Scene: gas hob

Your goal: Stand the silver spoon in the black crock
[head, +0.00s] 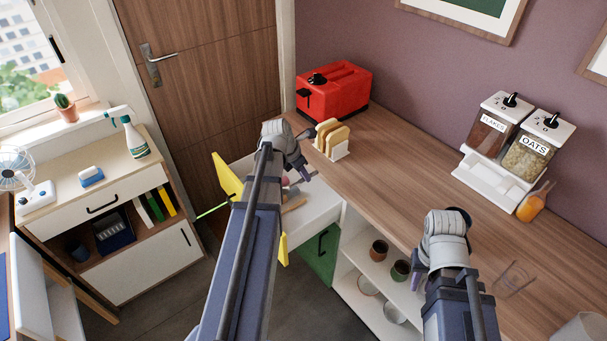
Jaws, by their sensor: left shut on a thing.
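My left gripper (302,172) reaches over the open drawer (322,208), which has a yellow front (226,176) and pale inner walls. Several small items, one pinkish and one brown-orange, lie in the drawer beside and below the gripper, partly covered by my arm. No black crock shows clearly. My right gripper (458,218) is over the wooden counter at the right; its fingers are hidden behind its wrist.
Cups stand on the shelf below (352,270). A green door (320,255) is under the drawer.

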